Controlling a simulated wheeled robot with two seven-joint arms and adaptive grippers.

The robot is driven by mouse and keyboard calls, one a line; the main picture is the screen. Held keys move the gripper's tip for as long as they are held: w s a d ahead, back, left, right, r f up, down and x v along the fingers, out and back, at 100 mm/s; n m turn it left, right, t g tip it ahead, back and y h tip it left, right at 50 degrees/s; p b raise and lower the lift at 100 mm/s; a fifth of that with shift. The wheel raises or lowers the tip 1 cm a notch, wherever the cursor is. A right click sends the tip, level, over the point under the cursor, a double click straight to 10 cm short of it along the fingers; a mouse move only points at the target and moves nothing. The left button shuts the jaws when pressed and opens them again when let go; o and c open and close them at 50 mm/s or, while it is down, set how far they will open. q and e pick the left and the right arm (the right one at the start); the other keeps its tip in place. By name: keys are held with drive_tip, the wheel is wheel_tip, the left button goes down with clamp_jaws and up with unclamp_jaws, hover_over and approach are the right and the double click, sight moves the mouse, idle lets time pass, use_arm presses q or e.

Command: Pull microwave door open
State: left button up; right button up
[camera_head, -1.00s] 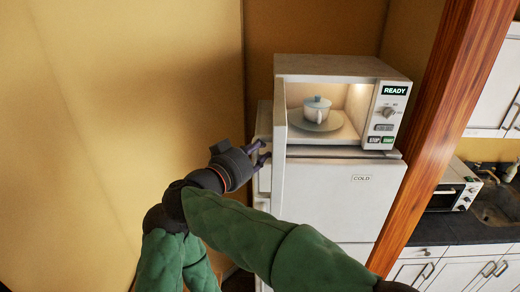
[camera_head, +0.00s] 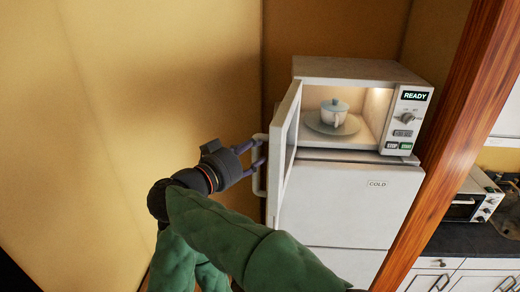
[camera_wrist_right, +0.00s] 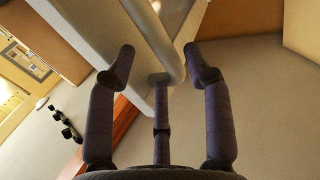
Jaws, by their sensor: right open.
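The white microwave (camera_head: 360,69) stands on the white fridge, with its door (camera_head: 281,175) swung out to the left and the lit inside showing. The door's inner side and window face right. The light handle (camera_head: 256,185) is on the door's outer side. My right gripper (camera_head: 251,157) is at the handle, left of the door. In the right wrist view the handle (camera_wrist_right: 152,35) runs between the open fingers (camera_wrist_right: 159,55); contact cannot be told. My left gripper is not in view.
A lidded pale blue cup (camera_head: 334,113) stands on the round plate (camera_head: 315,125) inside the microwave. The fridge (camera_head: 345,210) is below. A wooden post (camera_head: 445,130) rises at the right, and a yellow wall (camera_head: 150,90) is at the left.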

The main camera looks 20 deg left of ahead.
drive_tip(key=s+a, duration=0.2)
drive_tip(key=a, duration=0.4)
drive_tip(key=shift+s+a, duration=0.2)
idle(0.5)
drive_tip(key=shift+f, duration=0.2)
idle(0.3)
